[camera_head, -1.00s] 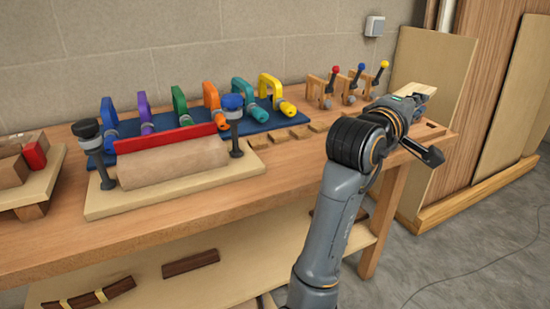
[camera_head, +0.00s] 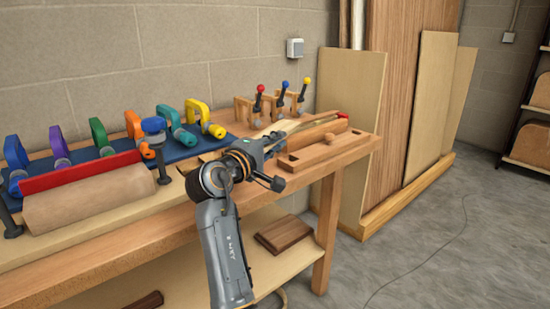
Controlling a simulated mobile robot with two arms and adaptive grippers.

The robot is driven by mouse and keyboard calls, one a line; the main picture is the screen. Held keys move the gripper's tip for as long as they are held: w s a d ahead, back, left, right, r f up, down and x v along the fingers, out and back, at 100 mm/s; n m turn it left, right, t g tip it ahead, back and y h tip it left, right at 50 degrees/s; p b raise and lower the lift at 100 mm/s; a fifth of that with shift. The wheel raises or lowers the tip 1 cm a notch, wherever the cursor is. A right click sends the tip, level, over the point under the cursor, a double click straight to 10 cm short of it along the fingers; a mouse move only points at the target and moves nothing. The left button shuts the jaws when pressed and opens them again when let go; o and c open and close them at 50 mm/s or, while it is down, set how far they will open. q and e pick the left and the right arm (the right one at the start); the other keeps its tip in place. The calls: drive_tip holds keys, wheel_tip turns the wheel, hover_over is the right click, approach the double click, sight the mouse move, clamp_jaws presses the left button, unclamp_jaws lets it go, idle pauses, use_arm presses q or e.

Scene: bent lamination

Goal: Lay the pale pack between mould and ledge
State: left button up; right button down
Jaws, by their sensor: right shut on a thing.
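My right gripper (camera_head: 268,143) is over the right part of the bench, shut on the pale pack (camera_head: 295,124). The pack is a thin pale strip pointing away to the right; its near end is hidden by the gripper. The tan rounded mould (camera_head: 95,198) lies at the left on a pale board. The red ledge (camera_head: 80,173) runs along its far side. The pack is well to the right of both. My left gripper is not in view.
A wooden block with a rounded bar (camera_head: 315,135) is beside the pack. Coloured clamps stand on a blue mat (camera_head: 178,148). Several toggle clamps (camera_head: 281,98) stand behind the pack. Black-footed posts (camera_head: 160,165) flank the mould. Panels lean at the right.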

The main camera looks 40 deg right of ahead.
wheel_tip(320, 180, down, 3)
drive_tip(key=shift+w+a+b, duration=0.1)
drive_tip(key=shift+w+b, duration=0.05)
drive_tip(key=shift+b, duration=0.35)
drive_tip(key=shift+f, duration=0.2)
drive_tip(key=shift+f, duration=0.3)
drive_tip(key=c, duration=1.4)
unclamp_jaws()
